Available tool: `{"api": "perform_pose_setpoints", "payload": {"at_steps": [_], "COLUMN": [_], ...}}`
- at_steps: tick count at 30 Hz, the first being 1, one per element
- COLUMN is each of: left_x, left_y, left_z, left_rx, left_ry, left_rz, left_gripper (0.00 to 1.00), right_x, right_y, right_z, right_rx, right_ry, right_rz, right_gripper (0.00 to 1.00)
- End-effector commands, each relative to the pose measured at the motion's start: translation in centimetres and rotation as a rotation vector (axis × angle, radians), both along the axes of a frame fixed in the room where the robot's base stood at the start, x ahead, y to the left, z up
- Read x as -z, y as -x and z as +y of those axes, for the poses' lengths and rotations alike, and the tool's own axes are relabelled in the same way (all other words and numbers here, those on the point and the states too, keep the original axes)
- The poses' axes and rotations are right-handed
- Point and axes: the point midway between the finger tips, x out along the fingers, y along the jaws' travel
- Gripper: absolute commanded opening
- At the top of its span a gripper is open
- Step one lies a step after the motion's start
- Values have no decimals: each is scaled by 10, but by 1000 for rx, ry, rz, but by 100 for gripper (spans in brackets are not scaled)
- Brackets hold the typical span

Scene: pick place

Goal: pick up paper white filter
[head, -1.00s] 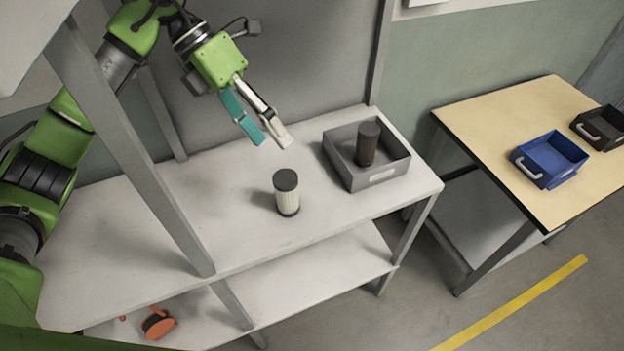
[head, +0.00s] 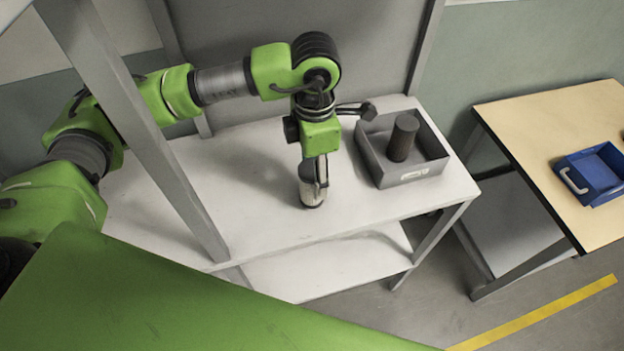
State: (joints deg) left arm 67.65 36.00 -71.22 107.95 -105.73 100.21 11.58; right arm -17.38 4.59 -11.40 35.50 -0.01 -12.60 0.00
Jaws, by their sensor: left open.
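The paper white filter (head: 311,198) stands upright on the light grey shelf top, left of the grey bin. Only its lower part shows; my left gripper (head: 315,180) covers its upper part. The gripper points down over the filter, with its fingers at the filter's sides. It is open, and I cannot tell whether a finger touches the filter. My right gripper is not in view.
A grey bin (head: 375,168) holding a dark cylindrical filter (head: 403,138) stands right of the gripper. A shelf post (head: 150,140) rises at the left. A wooden table (head: 520,125) with a blue bin (head: 594,172) stands at the right. The shelf's left part is clear.

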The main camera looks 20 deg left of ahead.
Motion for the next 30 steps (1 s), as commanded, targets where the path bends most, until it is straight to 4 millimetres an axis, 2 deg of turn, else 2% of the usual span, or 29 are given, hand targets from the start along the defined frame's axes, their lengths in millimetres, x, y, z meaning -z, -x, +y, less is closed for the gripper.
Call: {"api": "perform_pose_setpoints", "payload": {"at_steps": [7,12,21,26,30], "left_x": [23,46,52,52,52], "left_y": [4,3,3,3,3], "left_z": [5,5,4,4,4], "left_rx": [-1,-2,0,0,0], "left_ry": [-1,-1,1,1,1], "left_rz": [6,3,1,1,0], "left_gripper": [57,57,57,16,14], "right_x": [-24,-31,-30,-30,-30], "right_y": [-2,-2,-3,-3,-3], "right_z": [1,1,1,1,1], "right_rx": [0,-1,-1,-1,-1], "right_ry": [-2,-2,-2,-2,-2], "right_rz": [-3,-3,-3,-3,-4], "right_gripper": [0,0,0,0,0]}}
